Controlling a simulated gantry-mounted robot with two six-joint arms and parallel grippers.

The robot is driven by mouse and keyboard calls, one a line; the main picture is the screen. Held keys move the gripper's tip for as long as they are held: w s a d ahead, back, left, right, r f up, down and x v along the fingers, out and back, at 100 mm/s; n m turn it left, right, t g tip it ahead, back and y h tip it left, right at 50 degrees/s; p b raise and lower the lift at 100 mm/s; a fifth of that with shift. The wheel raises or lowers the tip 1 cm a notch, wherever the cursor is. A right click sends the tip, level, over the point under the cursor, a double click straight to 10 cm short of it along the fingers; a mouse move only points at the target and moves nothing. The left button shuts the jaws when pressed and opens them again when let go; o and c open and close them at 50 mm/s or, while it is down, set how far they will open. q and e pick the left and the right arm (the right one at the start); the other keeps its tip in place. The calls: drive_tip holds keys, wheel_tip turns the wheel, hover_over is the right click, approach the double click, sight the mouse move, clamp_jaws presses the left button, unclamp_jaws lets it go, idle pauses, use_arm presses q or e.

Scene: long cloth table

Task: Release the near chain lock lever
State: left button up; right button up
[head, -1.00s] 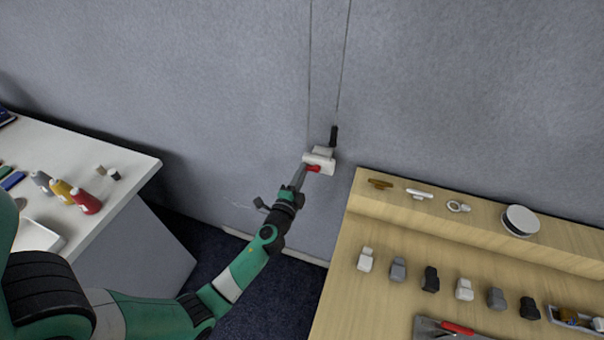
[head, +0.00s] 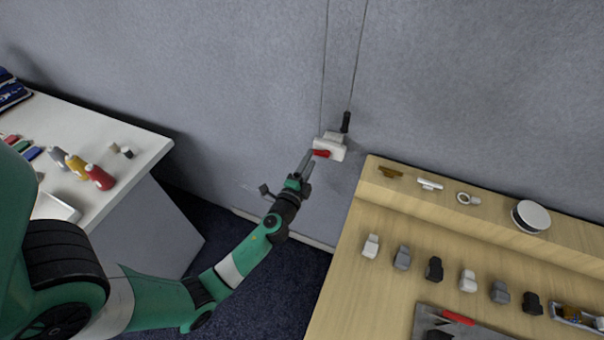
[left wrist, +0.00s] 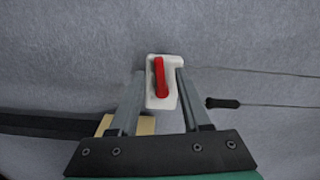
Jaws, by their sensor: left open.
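The chain lock is a small white block (head: 331,140) on the grey wall, with a red lever (head: 321,153) on its front. In the left wrist view the white block (left wrist: 163,101) and the red lever (left wrist: 160,77) lie between my fingers as pictured. My left gripper (head: 306,162) is open, its fingertips just below the lock in the head view; it also shows in the left wrist view (left wrist: 160,80). I cannot tell whether a finger touches the lock. My right gripper is not in view.
Thin cords (head: 356,55) run up the wall from the lock, with a black handle (head: 345,122) beside it. A wooden bench (head: 350,290) with several small parts stands to the right. A white table (head: 120,185) with coloured bottles stands to the left.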

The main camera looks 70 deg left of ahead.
use_arm(q)
drive_tip(key=v, duration=0.9)
drive_tip(key=shift+s+d+b, duration=0.25)
drive_tip(key=shift+b, duration=0.15)
